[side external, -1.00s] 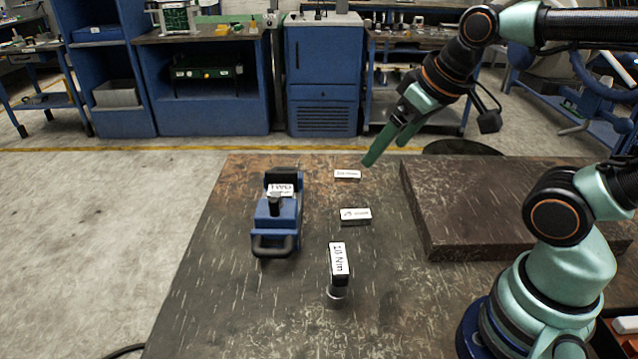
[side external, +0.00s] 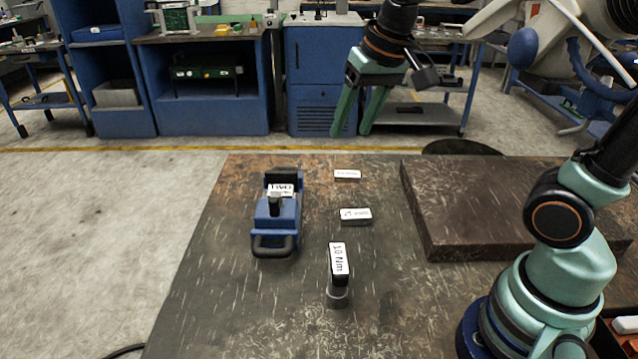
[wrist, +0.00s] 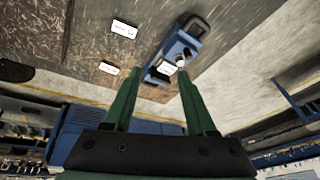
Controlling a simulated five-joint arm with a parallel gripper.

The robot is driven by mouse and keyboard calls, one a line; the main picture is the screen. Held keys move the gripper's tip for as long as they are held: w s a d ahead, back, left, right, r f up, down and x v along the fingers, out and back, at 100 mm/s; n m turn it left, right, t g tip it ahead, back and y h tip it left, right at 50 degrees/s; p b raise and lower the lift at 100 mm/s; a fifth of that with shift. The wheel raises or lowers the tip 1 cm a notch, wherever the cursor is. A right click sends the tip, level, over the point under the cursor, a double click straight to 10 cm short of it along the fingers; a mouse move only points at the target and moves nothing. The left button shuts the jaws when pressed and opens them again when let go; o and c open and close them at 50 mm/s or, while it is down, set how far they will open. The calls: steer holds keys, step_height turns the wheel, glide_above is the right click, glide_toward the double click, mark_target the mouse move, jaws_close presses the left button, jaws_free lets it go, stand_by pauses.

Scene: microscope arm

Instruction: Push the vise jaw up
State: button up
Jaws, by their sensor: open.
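The blue vise (side external: 277,215) stands on the left part of the worktable, with a black jaw block (side external: 282,178) at its far end and a black handle bar at its near end. It bears a white label and a dark upright knob. In the wrist view the vise (wrist: 182,49) lies beyond my fingertips, near the table edge. My gripper (side external: 355,133) hangs in the air above and beyond the table's far edge, up and right of the vise. Its two green fingers are apart with nothing between them, and they touch nothing. They also show in the wrist view (wrist: 155,88).
Two small labelled blocks (side external: 347,174) (side external: 355,215) lie right of the vise. A labelled black block on a metal cylinder (side external: 338,272) stands in front. A thick dark slab (side external: 500,205) covers the right of the table (side external: 210,290). Cabinets stand behind.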

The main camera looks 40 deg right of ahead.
steer(key=w+a+f+m+g, duration=0.2)
steer(key=w+a+m, duration=0.2)
steer(key=w, duration=0.4)
steer(key=m+g, duration=0.2)
steer(key=m, duration=0.2)
glide_toward(274, 199)
step_height(274, 199, down, 10)
steer(key=shift+s+a+f, duration=0.1)
steer(key=shift+a+f, duration=0.05)
steer(key=shift+f, duration=0.05)
jaws_close()
stand_by(1.0)
